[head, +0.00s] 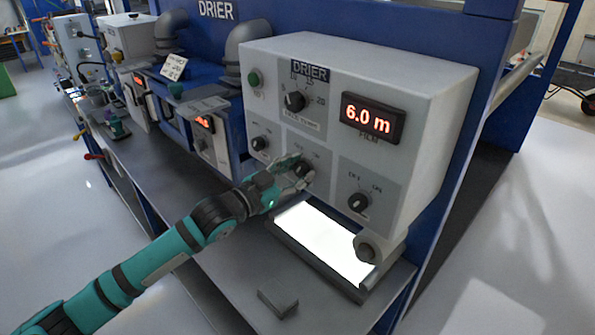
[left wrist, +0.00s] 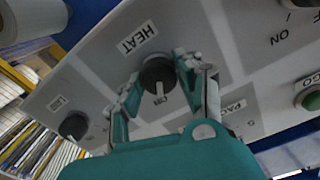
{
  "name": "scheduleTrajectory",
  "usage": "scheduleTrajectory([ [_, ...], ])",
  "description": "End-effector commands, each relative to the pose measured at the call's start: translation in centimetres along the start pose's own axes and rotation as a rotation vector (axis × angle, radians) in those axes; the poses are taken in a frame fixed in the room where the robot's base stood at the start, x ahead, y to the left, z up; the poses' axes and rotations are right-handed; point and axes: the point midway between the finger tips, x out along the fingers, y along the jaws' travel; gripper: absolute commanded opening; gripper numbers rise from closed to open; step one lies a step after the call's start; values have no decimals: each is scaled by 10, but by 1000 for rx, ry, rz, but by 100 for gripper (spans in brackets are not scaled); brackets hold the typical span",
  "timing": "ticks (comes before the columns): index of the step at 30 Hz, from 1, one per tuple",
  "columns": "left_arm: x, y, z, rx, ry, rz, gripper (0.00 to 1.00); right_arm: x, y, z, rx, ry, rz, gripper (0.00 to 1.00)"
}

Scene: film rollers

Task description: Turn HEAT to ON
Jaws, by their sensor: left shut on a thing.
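The HEAT knob (left wrist: 158,72) is a round black dial with a pale pointer line, on the grey DRIER panel. Its HEAT label (left wrist: 137,38) is readable in the left wrist view. My left gripper (left wrist: 155,88) has its teal fingers on both sides of the knob and is shut on it. My right gripper is not in view.
The DRIER box (head: 420,80) also carries a speed dial (head: 294,101), a red 6.0 m display (head: 370,119), a green button (head: 254,79) and another dial (head: 359,203). A lit white panel (head: 325,240) lies below. A small grey block (head: 278,298) sits on the bench.

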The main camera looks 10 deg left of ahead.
Motion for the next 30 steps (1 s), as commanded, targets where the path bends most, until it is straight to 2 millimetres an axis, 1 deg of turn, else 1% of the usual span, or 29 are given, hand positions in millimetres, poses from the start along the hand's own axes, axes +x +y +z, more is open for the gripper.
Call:
scheduleTrajectory([
  [13, 0, 0, 1, 14, -2, 0, 4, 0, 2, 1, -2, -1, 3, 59],
  [14, 0, 0, 1, 14, -2, 0, 37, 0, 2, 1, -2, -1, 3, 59],
  [19, 0, 0, 1, 13, -1, 0, 59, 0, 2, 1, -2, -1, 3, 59],
  [26, 0, 0, 0, 12, -1, 0, 59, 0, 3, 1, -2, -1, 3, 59],
  [30, -7, 0, 1, 12, -2, 0, 59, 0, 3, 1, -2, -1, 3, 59],
])
